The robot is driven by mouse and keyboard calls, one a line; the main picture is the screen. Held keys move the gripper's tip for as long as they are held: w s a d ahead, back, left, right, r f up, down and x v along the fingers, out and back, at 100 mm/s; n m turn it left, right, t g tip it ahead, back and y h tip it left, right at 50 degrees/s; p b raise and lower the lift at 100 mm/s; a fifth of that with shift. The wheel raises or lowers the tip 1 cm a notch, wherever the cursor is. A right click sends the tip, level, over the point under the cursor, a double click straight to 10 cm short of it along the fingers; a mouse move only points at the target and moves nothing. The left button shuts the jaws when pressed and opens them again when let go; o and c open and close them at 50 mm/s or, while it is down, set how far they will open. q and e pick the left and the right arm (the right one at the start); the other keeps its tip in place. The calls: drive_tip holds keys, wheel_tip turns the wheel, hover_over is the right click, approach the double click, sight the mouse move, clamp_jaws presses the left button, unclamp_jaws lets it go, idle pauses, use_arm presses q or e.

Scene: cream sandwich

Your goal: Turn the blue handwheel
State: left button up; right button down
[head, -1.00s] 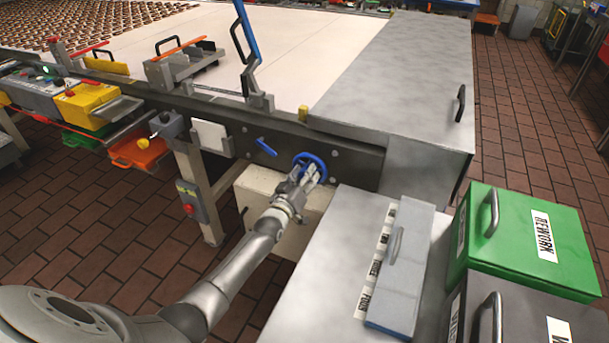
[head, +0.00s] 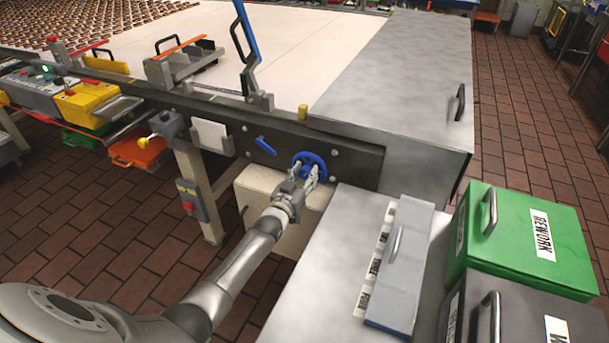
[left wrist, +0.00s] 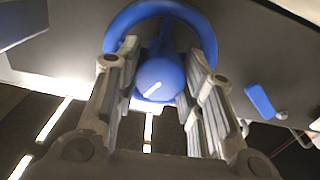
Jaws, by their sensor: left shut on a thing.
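The blue handwheel (head: 310,155) is mounted on the dark side rail of the conveyor, left of the big metal cover. In the left wrist view its rounded hub (left wrist: 160,75) and a pale mark on it show between the fingers, with the rim arching above. My left gripper (head: 308,173) is shut on the handwheel, one finger on each side of the hub. The lower part of the rim is hidden by the fingers. My right gripper is not in view.
A blue lever (head: 265,146) sits on the rail left of the wheel. A cream box (head: 262,205) stands below it. A metal table (head: 330,240) with a grey-lidded box (head: 400,265) and a green REWORK box (head: 520,240) is close at the right. Brick floor is open at left.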

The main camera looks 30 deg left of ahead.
use_arm(q)
drive_tip(key=shift+f, duration=0.2)
drive_tip(key=o, duration=0.8)
drive_tip(key=shift+o, duration=1.2)
drive_tip(key=shift+r, duration=0.15)
drive_tip(key=s, duration=1.2)
drive_tip(key=shift+d, duration=0.35)
